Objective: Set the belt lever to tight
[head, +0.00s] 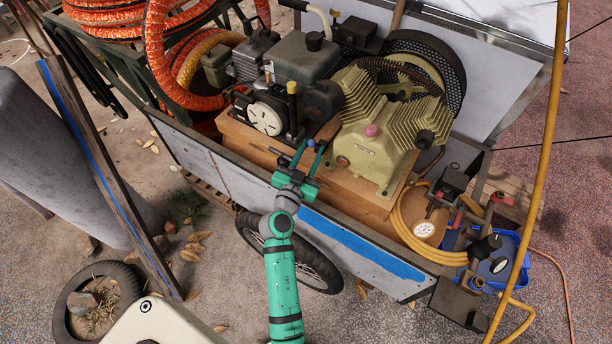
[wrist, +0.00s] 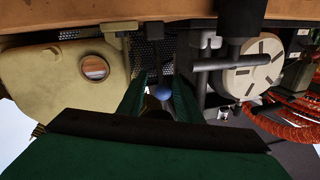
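The blue ball knob (wrist: 162,92) of a lever shows between my fingers in the wrist view. In the head view the blue knob (head: 311,143) is just beyond my fingertips, in front of the engine and compressor. Most of the lever's shaft is hidden, and I see no markings for its setting. My gripper (head: 309,156) reaches over the cart's near side wall. In the wrist view its dark green fingers (wrist: 160,100) stand apart on either side of the knob, and I see no clear contact.
The cream finned compressor (head: 384,130) and the engine (head: 270,113) sit close by on the cart. The cart's near wall (head: 340,236) runs below my arm. A yellow hose (head: 546,130) hangs at the right. Orange hose (head: 160,62) is coiled at the left.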

